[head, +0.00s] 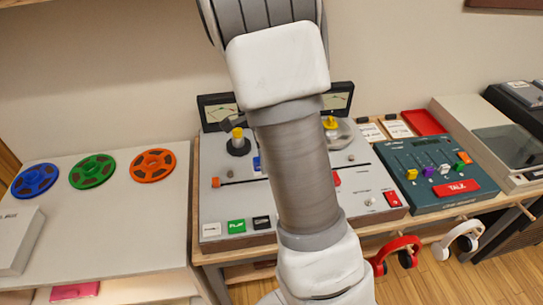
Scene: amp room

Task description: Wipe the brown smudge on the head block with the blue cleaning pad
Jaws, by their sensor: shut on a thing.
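The tape deck (348,184) stands on the wooden bench in the middle, with two meters (217,107) at its back and yellow-topped spindles (238,137). My arm crosses in front of the deck and hides its middle. I cannot make out the head block or the brown smudge. A small blue patch (257,163) shows at the arm's left edge; I cannot tell whether it is the cleaning pad. My gripper is out of view.
Blue (35,180), green (92,171) and orange (153,165) reels lie on the left table (120,225). A mixer (425,160), red tray (424,122) and turntable (500,140) stand right. Red (398,250) and white (459,237) headphones hang from the bench front.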

